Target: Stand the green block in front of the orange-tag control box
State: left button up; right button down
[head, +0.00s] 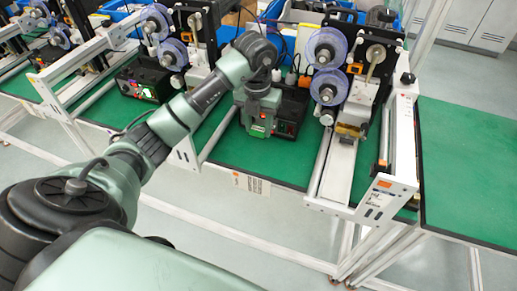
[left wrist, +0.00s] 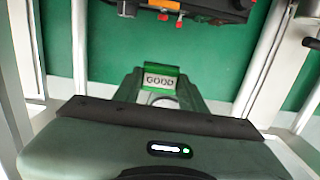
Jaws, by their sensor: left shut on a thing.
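My left gripper (head: 259,122) reaches down over the green mat in front of a black control box (head: 289,112). It is shut on a green block (head: 257,132) with a pale label. In the left wrist view the block (left wrist: 160,80) reads "GOOD" and sits between the fingers. The control box (left wrist: 205,10) shows at the top of that view, with a gap of green mat between it and the block. Whether the block touches the mat is not clear. My right gripper is not in view.
White rails (head: 322,160) flank the green mat (head: 285,165). A reel machine (head: 328,65) stands to the right of the box. Another control box (head: 142,82) stands on the left station. An orange label (head: 385,184) is on a right rail bracket. The far-right mat (head: 465,170) is bare.

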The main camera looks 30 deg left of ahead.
pick_arm(q)
send_over(258, 154)
notch_tip(258, 154, down, 4)
jog(key=shift+s+d+f+p, duration=0.1)
jog(key=shift+f+p, duration=0.15)
jog(key=shift+p, duration=0.1)
notch_tip(258, 154, down, 4)
jog(key=shift+f+p, duration=0.1)
jog(key=shift+p, duration=0.25)
jog(key=shift+f, duration=0.3)
jog(key=shift+f, duration=0.1)
jog(key=o, duration=1.3)
jog(key=shift+o, duration=0.2)
